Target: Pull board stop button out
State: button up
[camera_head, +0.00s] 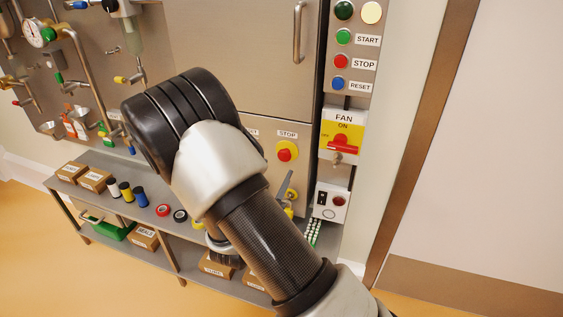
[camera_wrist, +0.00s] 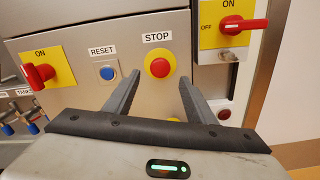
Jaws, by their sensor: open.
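The board stop button is a red mushroom head on a round yellow backing under a STOP label. It is near the top centre of the wrist view (camera_wrist: 160,67) and right of my arm in the head view (camera_head: 284,155). My gripper (camera_wrist: 159,80) is open and empty. Its fingertips appear either side of the button's lower part, with gaps on both sides; I cannot tell the remaining depth. In the head view one grey finger shows just below the button, and my arm hides most of the gripper.
A blue RESET button (camera_wrist: 108,72) and a red ON switch (camera_wrist: 38,74) are to the left. A red fan switch (camera_wrist: 243,25) with a key lock is to the right. A separate red STOP button (camera_head: 341,62) sits higher up. A shelf (camera_head: 193,241) runs below.

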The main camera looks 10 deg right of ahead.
aim_at(283, 158)
jog(key=x, duration=0.6)
jog(key=shift+d, duration=0.1)
jog(key=shift+c, duration=0.4)
